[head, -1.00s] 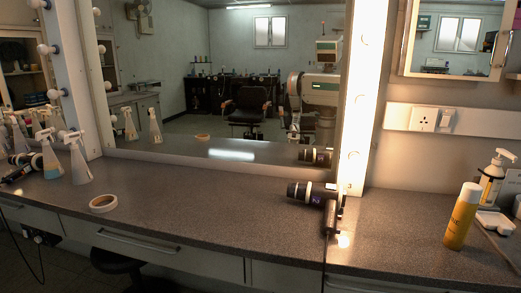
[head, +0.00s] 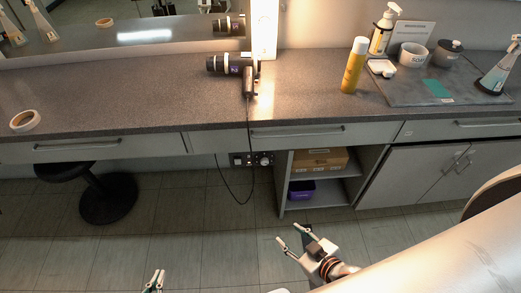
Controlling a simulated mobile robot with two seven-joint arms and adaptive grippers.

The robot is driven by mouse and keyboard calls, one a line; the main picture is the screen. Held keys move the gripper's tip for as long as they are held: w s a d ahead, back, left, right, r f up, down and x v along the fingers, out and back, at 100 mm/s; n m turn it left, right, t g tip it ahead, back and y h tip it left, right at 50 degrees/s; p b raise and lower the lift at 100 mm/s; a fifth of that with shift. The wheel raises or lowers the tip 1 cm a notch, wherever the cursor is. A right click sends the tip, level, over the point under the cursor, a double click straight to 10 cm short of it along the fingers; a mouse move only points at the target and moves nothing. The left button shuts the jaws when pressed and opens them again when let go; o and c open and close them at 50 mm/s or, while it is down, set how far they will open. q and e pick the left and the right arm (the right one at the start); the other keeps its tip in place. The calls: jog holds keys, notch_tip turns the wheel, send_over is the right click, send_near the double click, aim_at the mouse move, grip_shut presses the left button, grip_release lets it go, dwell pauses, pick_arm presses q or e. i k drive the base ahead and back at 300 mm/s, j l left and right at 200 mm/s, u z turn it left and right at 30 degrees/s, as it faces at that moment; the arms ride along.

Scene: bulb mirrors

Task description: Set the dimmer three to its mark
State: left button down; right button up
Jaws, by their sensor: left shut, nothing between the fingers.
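A small dark control panel (head: 252,159) with what looks like a round knob is fixed under the counter, left of the open shelf. Which dimmer it is, its setting and its mark are too small to read. My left gripper (head: 154,282) is at the bottom edge, shut and empty, well below and left of the panel. My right gripper (head: 293,238) is open and empty, below and right of the panel in front of the shelf. Neither gripper touches anything.
The counter (head: 120,112) overhangs the panel. A hair dryer (head: 247,82) lies on it, its black cord (head: 236,192) hanging past the panel. A stool (head: 105,198) stands left. The open shelf holds a cardboard box (head: 318,160) and purple bin (head: 301,191). Floor between is clear.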

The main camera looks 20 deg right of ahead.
aim_at(265, 161)
jog(key=l, duration=0.55)
jog(key=k+l+u, duration=0.1)
jog(key=l, duration=0.4)
jog(key=k+l, duration=0.15)
jog(key=l, duration=0.35)
jog(key=k+l, duration=0.1)
jog(key=l, duration=0.45)
jog(key=k+l+u, duration=0.1)
jog(key=l, duration=0.4)
